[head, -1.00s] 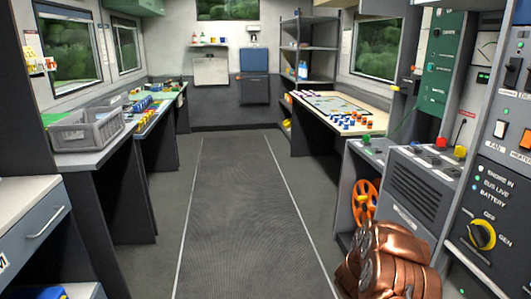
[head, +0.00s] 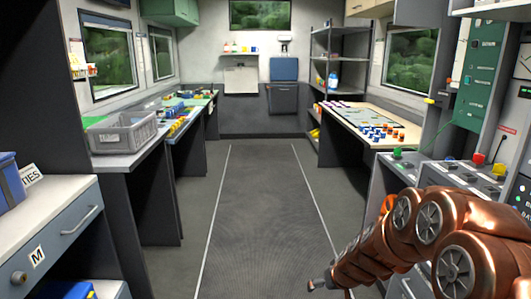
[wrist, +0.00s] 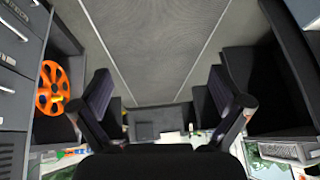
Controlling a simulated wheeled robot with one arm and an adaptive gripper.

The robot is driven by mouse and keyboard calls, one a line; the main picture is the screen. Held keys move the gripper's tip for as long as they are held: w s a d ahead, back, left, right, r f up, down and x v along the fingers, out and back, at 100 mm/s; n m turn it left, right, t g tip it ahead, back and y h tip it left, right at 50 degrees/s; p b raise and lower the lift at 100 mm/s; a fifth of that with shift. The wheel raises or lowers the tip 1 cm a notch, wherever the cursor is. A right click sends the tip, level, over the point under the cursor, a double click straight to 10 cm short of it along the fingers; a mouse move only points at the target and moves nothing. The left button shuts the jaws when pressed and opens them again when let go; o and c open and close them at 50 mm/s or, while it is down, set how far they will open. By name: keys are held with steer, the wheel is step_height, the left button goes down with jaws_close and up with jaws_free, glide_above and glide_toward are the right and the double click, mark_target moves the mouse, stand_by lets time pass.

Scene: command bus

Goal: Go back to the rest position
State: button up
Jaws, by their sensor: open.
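My gripper (wrist: 160,104) shows in the wrist view with its two dark fingers spread wide apart. It is open, and nothing is between the fingers. My copper-coloured arm (head: 440,235) fills the lower right of the head view and stretches toward the lower middle, above the floor beside the right-hand cabinet. The gripper's fingers cannot be made out in the head view.
The grey aisle mat (head: 265,215) is clear to the back wall. A grey crate (head: 122,135) stands on the left bench. A control panel and cabinet (head: 455,172) stand close on the right. An orange reel (wrist: 52,88) shows left in the wrist view.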

steer(key=s+a+r+g, duration=0.2)
steer(key=s+r, duration=0.1)
steer(key=s, duration=0.5)
steer(key=s+a+r+g, duration=0.2)
steer(key=s+a+r, duration=0.1)
steer(key=s, duration=0.6)
steer(key=s+d+r+g+h, duration=0.1)
steer(key=s+d+r+g, duration=0.15)
steer(key=s, duration=0.85)
steer(key=s+d+r+g+h, duration=0.1)
steer(key=s+d+r+g, duration=0.15)
steer(key=s, duration=0.95)
step_height(320, 180, up, 18)
steer(key=m+t+p, duration=0.1)
steer(key=p, duration=1.5)
steer(key=shift+w+f, duration=0.15)
steer(key=shift+w, duration=0.2)
